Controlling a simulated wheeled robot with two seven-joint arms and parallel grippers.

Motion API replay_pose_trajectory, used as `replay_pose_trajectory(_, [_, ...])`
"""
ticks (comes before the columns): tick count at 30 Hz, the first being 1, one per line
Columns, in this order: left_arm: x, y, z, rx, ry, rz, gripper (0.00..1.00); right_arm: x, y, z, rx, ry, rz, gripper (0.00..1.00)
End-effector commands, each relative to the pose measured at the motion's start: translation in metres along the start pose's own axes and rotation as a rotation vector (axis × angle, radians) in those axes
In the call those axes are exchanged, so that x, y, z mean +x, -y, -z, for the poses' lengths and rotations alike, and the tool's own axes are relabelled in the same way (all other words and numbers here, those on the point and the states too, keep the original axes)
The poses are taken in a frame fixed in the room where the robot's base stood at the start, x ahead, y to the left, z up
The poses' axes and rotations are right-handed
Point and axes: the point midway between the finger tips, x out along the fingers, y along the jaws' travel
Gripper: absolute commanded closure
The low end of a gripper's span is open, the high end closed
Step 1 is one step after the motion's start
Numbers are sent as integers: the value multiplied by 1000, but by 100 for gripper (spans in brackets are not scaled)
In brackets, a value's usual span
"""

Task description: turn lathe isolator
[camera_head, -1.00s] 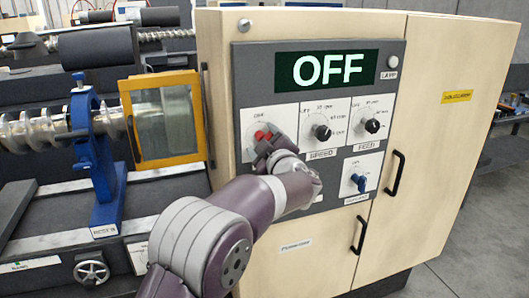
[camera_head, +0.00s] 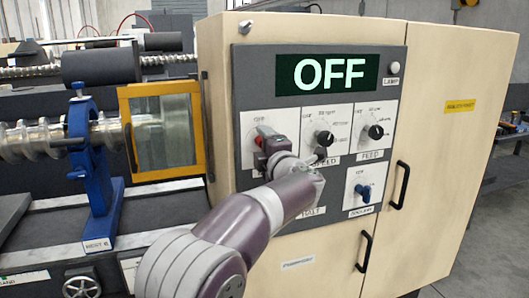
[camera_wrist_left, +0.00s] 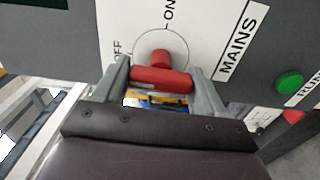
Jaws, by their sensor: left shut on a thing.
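The lathe isolator is a red rotary handle (camera_wrist_left: 161,78) on a white plate labelled MAINS, with OFF and ON marks, in the left wrist view. In the head view the red handle (camera_head: 260,142) shows at the upper left of the grey control panel (camera_head: 262,95), partly hidden by my gripper. My left gripper (camera_wrist_left: 163,80) is shut on the red handle, one finger on each side of it. It also shows in the head view (camera_head: 266,138). The display (camera_head: 327,73) above reads OFF. My right gripper is not in view.
A speed knob (camera_head: 324,138), a feed knob (camera_head: 375,131) and a blue switch (camera_head: 363,191) sit to the right on the panel. A green button (camera_wrist_left: 289,83) is near the handle. An orange-framed guard (camera_head: 125,120) stands left of the cabinet.

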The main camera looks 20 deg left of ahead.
Motion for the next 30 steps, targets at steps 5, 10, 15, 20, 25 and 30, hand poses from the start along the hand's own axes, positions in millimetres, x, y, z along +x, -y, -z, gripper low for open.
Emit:
replay_pose_trajectory(5, [0,2,0,-26,0,3,60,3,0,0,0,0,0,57])
replay_pose_trajectory(10, [0,2,0,-33,0,3,60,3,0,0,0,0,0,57])
replay_pose_trajectory(15, [0,2,0,-33,0,3,60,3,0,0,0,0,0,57])
replay_pose_trajectory(20, [0,2,0,-33,0,3,8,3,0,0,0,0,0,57])
replay_pose_trajectory(25, [0,1,0,-32,0,2,8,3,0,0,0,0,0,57])
replay_pose_trajectory(30, [-6,1,0,-33,1,1,8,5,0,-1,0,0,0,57])
